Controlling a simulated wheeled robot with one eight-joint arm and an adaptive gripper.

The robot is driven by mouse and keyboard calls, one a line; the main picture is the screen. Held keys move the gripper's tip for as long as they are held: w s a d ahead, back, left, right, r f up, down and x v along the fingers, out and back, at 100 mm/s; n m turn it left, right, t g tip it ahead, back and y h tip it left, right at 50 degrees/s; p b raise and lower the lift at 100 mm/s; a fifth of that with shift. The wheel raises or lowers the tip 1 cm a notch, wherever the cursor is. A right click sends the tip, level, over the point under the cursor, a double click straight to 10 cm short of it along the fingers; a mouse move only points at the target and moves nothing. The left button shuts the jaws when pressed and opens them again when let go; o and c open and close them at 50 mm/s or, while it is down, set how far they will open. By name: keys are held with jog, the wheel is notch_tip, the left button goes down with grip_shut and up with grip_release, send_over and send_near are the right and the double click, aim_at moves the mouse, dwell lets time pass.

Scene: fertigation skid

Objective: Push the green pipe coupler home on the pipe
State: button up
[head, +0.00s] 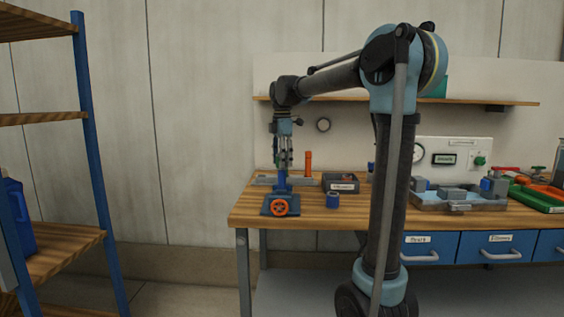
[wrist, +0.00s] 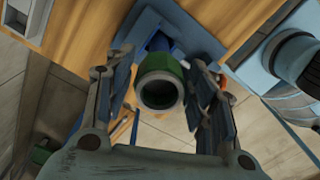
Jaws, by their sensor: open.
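The green pipe coupler (wrist: 160,87) shows end-on in the wrist view, with its dark round opening facing the camera. My gripper (wrist: 161,65) is open, with one finger on the left and one on the right of the coupler. I cannot tell whether either finger touches it. A blue stand (wrist: 190,36) lies beyond the coupler. The coupler is not clear there.
The wooden bench (head: 300,218) carries a small blue cup-like part (head: 333,200), a dark box (head: 340,182) and an upright orange cylinder (head: 308,162) near the stand. A grey tray (head: 460,204) stands further right. A blue-framed shelf (head: 88,130) is at the left.

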jog(key=shift+r, duration=0.1)
jog(key=shift+r, duration=2.15)
jog(key=o, duration=0.6)
jog(key=shift+c, duration=0.2)
jog(key=shift+r, duration=0.1)
notch_tip(320, 180, up, 9)
dwell(0.4)
